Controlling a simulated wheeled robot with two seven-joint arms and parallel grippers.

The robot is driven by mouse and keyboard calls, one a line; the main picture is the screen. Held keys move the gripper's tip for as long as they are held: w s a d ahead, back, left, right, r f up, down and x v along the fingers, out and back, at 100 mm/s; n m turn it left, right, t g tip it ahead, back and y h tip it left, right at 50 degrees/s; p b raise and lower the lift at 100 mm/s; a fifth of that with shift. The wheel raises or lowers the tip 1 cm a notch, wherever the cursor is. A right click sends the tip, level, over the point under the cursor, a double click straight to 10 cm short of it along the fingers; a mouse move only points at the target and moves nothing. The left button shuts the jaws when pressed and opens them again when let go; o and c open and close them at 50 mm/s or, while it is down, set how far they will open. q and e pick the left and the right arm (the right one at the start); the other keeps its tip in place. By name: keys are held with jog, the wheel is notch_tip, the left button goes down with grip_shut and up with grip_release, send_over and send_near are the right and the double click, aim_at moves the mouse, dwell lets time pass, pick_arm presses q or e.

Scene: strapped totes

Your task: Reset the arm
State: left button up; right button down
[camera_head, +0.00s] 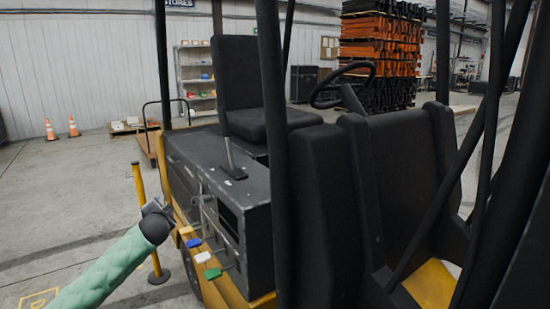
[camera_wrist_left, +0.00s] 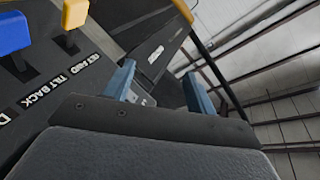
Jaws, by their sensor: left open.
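My left arm comes in from the lower left of the head view, in a light green sleeve with a dark wrist joint. My left gripper (camera_head: 154,205) is at its end, small and partly hidden by the wrist, close to the left side of the forklift's dark console (camera_head: 229,205). In the left wrist view the two blue fingers of the gripper (camera_wrist_left: 158,86) stand wide apart with nothing held between them. My right gripper is in neither view.
Levers with yellow (camera_head: 186,230), blue (camera_head: 195,242), white (camera_head: 202,257) and green (camera_head: 213,273) knobs stand right of the gripper. A yellow post (camera_head: 139,186) is close behind my wrist. The forklift seat (camera_head: 240,90) and steering wheel (camera_head: 342,84) are farther off. Open floor lies left.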

pick_arm(q)
jog(key=s+d+f+n+g+h, duration=0.1)
jog(key=s+d+f+g, duration=0.3)
jog(key=s+f, duration=0.55)
jog(key=s+d+f+n+g+h, duration=0.1)
jog(key=s+d+f+n, duration=0.1)
jog(key=s+d+f, duration=0.55)
jog(key=s+d+f+n+g+h, duration=0.1)
jog(key=s+d+f+g, duration=0.25)
jog(key=s+f, duration=0.75)
jog(key=s+d+f+g, duration=0.1)
jog(key=s+d+f, duration=0.1)
jog(key=s+f, duration=0.5)
jog(key=s+d+f+n+g+h, duration=0.1)
jog(key=s+d+f+g, duration=0.1)
jog(key=s+f, duration=0.6)
jog(key=s+d+f+n+g+h, duration=0.1)
jog(key=s+f, duration=0.6)
jog(key=s, duration=1)
jog(key=shift+s+d+f+g, duration=0.15)
jog(key=shift+d+f+g, duration=0.1)
jog(key=shift+d+g, duration=0.6)
